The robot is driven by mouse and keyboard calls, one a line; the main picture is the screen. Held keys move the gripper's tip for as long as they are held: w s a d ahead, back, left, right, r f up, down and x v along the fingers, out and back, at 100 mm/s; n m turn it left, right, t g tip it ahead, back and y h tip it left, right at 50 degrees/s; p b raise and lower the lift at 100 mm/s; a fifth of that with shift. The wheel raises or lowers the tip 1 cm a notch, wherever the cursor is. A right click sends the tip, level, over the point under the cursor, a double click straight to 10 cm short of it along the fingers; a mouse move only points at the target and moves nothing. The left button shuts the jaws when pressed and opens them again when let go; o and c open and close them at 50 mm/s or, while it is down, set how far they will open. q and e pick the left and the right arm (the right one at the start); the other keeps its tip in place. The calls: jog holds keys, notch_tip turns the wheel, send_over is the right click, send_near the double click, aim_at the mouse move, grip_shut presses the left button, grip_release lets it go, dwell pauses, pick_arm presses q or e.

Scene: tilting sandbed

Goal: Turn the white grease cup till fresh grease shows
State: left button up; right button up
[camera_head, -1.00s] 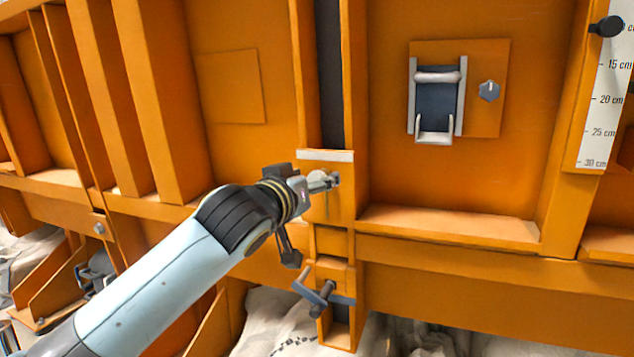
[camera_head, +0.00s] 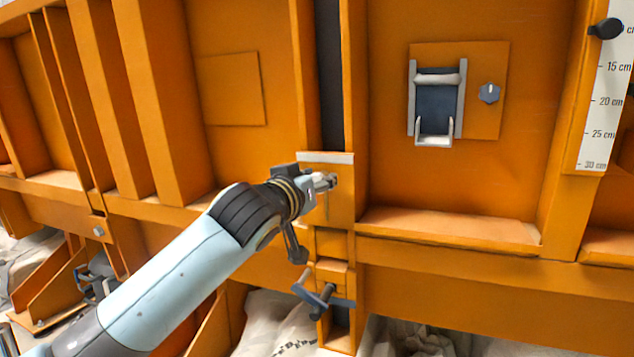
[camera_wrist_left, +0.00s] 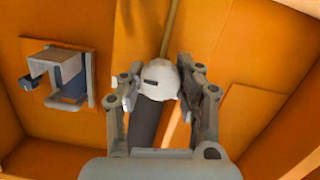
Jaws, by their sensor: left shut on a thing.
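The white grease cup (camera_wrist_left: 158,80) sits between the two fingers of my left gripper (camera_wrist_left: 164,88) in the left wrist view. It is round, with a small dark slot mark on its face. A thin tan strand (camera_wrist_left: 171,28) runs from the cup to the top edge of that view. In the head view my left gripper (camera_head: 329,182) is at the orange block below the dark vertical slot, and it hides most of the cup. The fingers are shut on the cup. My right gripper is in neither view.
A grey-framed bracket with a dark panel (camera_head: 437,100) and a grey knob (camera_head: 488,93) are on the orange wall at right. A T-handle clamp (camera_head: 318,297) is just below my gripper. A centimetre scale (camera_head: 603,100) stands at far right.

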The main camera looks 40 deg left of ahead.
pick_arm(q)
jog(key=shift+r+m+y+p, duration=0.15)
jog(key=shift+m+y+p, duration=0.15)
jog(key=shift+m+p, duration=0.7)
jog(key=shift+m+y+p, duration=0.3)
jog(key=shift+m+p, duration=0.45)
jog(key=shift+m, duration=0.25)
jog(key=shift+d+m+y+p, duration=0.1)
jog(key=shift+m+y+p, duration=0.2)
jog(key=shift+m, duration=0.8)
jog(key=shift+f+m+y, duration=0.25)
jog(key=shift+m+y, duration=0.05)
jog(key=shift+m, duration=1)
jog(key=o, duration=1.2)
